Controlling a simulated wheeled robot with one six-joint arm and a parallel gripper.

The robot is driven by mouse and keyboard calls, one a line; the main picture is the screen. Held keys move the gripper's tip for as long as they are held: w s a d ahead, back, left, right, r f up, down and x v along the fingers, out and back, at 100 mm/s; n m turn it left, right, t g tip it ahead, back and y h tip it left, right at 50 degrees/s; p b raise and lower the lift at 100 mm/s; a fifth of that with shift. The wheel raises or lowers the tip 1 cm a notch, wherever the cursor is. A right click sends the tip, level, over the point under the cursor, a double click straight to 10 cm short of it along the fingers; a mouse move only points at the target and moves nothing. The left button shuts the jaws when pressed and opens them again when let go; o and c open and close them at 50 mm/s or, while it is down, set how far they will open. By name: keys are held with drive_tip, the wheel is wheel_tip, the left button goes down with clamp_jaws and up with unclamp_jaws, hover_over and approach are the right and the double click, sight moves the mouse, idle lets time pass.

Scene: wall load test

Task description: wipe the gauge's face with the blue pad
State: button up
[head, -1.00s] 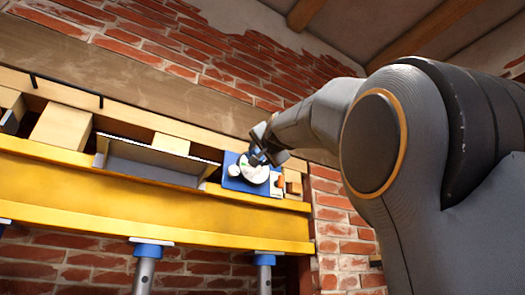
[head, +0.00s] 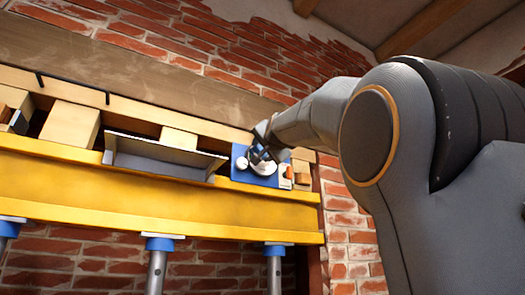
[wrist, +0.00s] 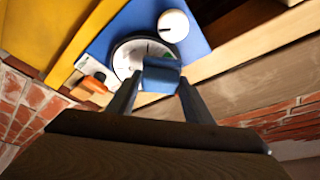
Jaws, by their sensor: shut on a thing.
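The gauge (head: 263,168) has a round white face and sits on a blue panel (head: 240,178) at the right end of the yellow beam. In the wrist view the gauge face (wrist: 130,53) is partly hidden behind the blue pad (wrist: 161,74). My gripper (wrist: 158,88) is shut on the pad and holds it over the lower right part of the face. I cannot tell whether the pad touches the face. In the head view my gripper (head: 262,150) is at the gauge's upper side, and the pad is too small to make out clearly.
A white round knob (wrist: 173,26) stands on the panel beside the gauge. An orange-and-white part (wrist: 92,84) is at the panel's other side. A yellow beam (head: 150,200) on blue-topped posts runs below. A grey angled plate (head: 165,158) is to the left.

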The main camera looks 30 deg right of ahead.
drive_tip(key=shift+w, duration=1.2)
idle(0.3)
drive_tip(key=shift+d+f+b, duration=0.1)
drive_tip(key=shift+d+b, duration=0.3)
drive_tip(key=shift+d, duration=0.5)
drive_tip(key=d+b, duration=0.2)
drive_tip(key=d, duration=0.4)
drive_tip(key=shift+d+b, duration=0.2)
drive_tip(key=shift+b, duration=0.15)
drive_tip(key=shift+w, duration=0.1)
